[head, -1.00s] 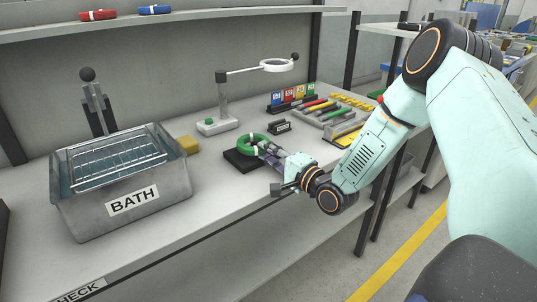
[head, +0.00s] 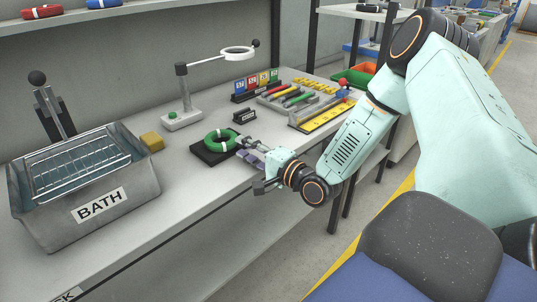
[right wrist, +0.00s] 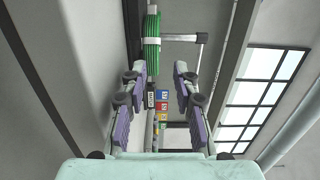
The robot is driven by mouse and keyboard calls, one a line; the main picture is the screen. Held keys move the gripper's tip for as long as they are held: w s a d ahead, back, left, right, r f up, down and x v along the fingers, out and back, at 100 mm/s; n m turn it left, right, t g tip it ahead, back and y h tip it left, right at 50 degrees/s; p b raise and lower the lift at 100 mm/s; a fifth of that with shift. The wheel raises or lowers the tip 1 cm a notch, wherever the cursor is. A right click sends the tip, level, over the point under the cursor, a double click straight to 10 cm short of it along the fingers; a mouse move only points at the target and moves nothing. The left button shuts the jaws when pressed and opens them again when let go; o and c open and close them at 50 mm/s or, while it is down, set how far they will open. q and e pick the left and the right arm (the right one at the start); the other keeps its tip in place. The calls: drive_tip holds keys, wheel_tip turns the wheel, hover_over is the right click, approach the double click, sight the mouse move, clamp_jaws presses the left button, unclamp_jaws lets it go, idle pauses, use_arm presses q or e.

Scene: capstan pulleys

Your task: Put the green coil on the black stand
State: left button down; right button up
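The green coil (head: 221,140), a ring with white bands, lies flat on the low black stand (head: 207,154) on the bench. In the right wrist view the coil (right wrist: 152,42) shows edge-on, beyond the fingertips and in line with the left finger. My right gripper (head: 246,149) is just to the right of the coil, with its fingers pointing at it. In the right wrist view the gripper (right wrist: 160,68) is open, with nothing between its fingers. The coil hides part of the stand's top. My left gripper is not in view.
A metal bath (head: 80,185) with a wire rack stands at the left, a yellow sponge (head: 152,141) beside it. A ring lamp (head: 185,105) stands behind the coil. A small black sign (head: 245,116) and a tool tray (head: 290,97) lie farther back. The bench front is clear.

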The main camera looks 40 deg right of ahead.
drive_tip(key=s+d+p, duration=0.1)
drive_tip(key=s+p, duration=0.2)
drive_tip(key=s, duration=0.4)
drive_tip(key=shift+s+r+p, duration=0.15)
drive_tip(key=shift+s+p, duration=0.2)
drive_tip(key=shift+p, duration=0.05)
